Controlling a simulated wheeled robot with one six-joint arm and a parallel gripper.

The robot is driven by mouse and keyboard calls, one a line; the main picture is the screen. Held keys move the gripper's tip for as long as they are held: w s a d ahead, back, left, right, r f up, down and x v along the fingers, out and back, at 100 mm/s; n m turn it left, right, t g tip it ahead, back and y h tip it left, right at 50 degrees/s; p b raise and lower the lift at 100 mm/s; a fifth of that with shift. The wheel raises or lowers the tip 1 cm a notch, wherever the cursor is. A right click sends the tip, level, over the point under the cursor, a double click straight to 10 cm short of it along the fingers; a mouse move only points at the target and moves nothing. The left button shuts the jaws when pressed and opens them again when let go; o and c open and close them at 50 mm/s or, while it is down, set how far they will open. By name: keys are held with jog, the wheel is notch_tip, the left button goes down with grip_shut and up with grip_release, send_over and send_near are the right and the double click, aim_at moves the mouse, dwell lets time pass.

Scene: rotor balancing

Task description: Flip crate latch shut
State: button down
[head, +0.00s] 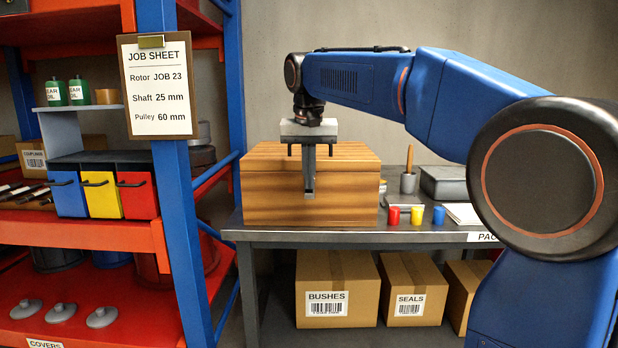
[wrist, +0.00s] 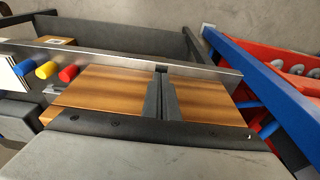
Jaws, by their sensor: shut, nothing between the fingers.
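The wooden crate (head: 270,200) stands on the grey workbench with its lid down. Its striped wooden surface also shows in the wrist view (wrist: 105,88). My gripper (head: 309,190) is in front of the middle of the crate's front face, pointing down, with its fingers together and nothing held. The dark fingers also show in the wrist view (wrist: 161,85), over the crate. I cannot make out the latch; the fingers cover the middle of the crate's front, and I cannot tell whether they touch it.
Cardboard boxes (head: 336,288) sit below. A blue-and-red rack (head: 170,230) stands close at left.

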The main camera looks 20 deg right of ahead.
aim_at(309, 192)
jog(key=shift+s, duration=0.1)
jog(key=t, duration=0.1)
jog(key=f+t, duration=0.1)
jog(key=shift+s+a+f+t+h, duration=0.2)
jog(key=shift+s+f+t+h, duration=0.1)
jog(key=shift+s+h, duration=0.1)
jog(key=shift+f+t+h, duration=0.45)
jog(key=shift+f+t, duration=0.5)
jog(key=shift+t, duration=0.35)
jog(key=shift+f+t+h, duration=0.45)
jog(key=shift+f+t, duration=0.45)
jog(key=shift+t, duration=0.4)
jog(key=shift+r, duration=0.1)
jog(key=shift+r, duration=0.7)
